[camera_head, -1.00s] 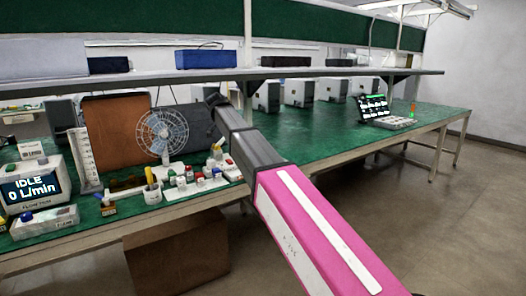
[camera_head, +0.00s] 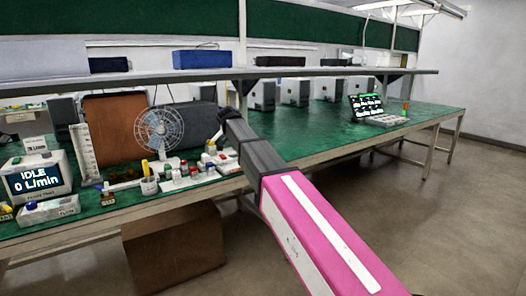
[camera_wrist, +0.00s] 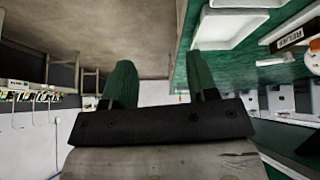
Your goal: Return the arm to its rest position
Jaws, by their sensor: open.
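My arm crosses the head view from the lower right, with a pink and white link and dark grey links beyond it reaching over the bench's front edge. My gripper (camera_wrist: 160,82) shows in the wrist view with its two green fingers wide apart and nothing between them. In the head view I cannot make out the fingers. In the wrist view the picture is turned, with the floor at upper left and the green bench top to the right of the fingers.
The green bench (camera_head: 310,143) holds a flow meter reading IDLE (camera_head: 38,180), a fan (camera_head: 159,131), small bottles (camera_head: 209,160) and a console (camera_head: 368,106). A shelf (camera_head: 300,73) runs above. A brown box (camera_head: 175,248) stands below. Floor at right is clear.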

